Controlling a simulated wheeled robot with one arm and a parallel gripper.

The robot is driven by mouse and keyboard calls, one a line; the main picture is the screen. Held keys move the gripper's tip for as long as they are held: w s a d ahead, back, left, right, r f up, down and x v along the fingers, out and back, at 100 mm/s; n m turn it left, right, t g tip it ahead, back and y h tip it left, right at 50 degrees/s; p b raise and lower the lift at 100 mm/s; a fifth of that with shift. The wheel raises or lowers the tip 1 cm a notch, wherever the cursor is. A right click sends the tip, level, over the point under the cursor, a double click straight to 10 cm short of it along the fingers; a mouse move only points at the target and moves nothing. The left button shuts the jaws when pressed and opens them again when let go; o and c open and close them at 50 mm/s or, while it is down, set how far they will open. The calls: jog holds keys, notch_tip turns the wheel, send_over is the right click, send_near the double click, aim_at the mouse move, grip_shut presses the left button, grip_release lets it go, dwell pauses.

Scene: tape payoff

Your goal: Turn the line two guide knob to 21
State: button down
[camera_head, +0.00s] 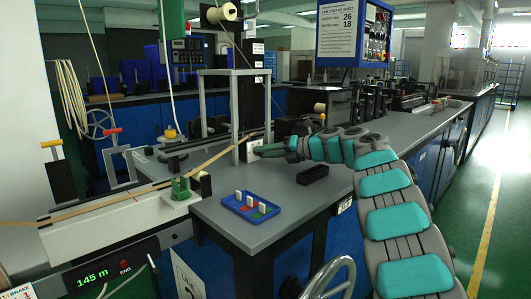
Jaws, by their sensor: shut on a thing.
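My gripper (268,150) reaches in from the right over the grey bench. It is shut at the guide, beside an upright grey frame (237,120). The thing in its jaws is small and mostly hidden by the fingers; it sits where the line two guide knob would be, but its scale and pointer cannot be read. A tan tape (215,157) runs through the guide area towards the lower left. A setup sheet (338,35) on the blue cabinet shows the numbers 26 and 18; its smaller print is hard to read.
A blue tray (233,207) with small coloured sections and white pieces lies on the near bench. A black block (312,174) lies below my wrist. A green clamp (181,188) stands at the left. A display (100,277) reads 145 m. A handwheel (332,277) stands in front.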

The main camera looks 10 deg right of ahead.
jog(key=shift+m, duration=0.3)
dwell(0.4)
jog(key=c, duration=0.7)
grip_release()
jog(key=shift+o, duration=0.2)
jog(key=shift+b+v, duration=0.6)
jog(key=shift+v, duration=3.35)
jog(key=shift+d+f, duration=0.1)
